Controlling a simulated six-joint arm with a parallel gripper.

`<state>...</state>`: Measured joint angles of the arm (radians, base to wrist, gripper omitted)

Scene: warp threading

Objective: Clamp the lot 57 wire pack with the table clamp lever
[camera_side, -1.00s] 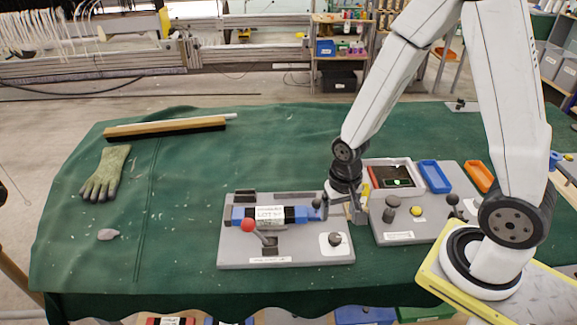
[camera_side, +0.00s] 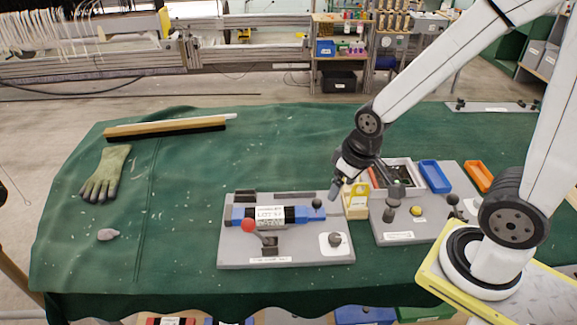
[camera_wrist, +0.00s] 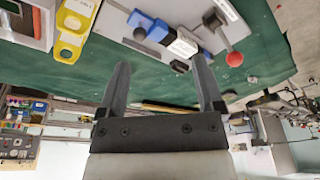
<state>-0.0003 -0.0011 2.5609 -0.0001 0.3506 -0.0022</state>
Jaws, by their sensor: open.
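The lot 57 wire pack (camera_side: 270,214), blue and black with a white label, lies on the grey clamp plate (camera_side: 300,258) in the side view. The clamp lever with its red ball knob (camera_side: 248,226) stands at the pack's front left. In the wrist view the pack (camera_wrist: 165,33) and the red knob (camera_wrist: 234,59) show at the top. My gripper (camera_side: 334,192) is tilted above the right end of the plate, apart from the pack and lever. In the wrist view my gripper's fingers (camera_wrist: 165,85) are spread with nothing between them.
A second grey plate (camera_side: 425,228) carries knobs, a blue tray (camera_side: 434,176) and a framed tray. An orange tray (camera_side: 479,176), brush (camera_side: 165,127) and glove (camera_side: 105,173) lie further out.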

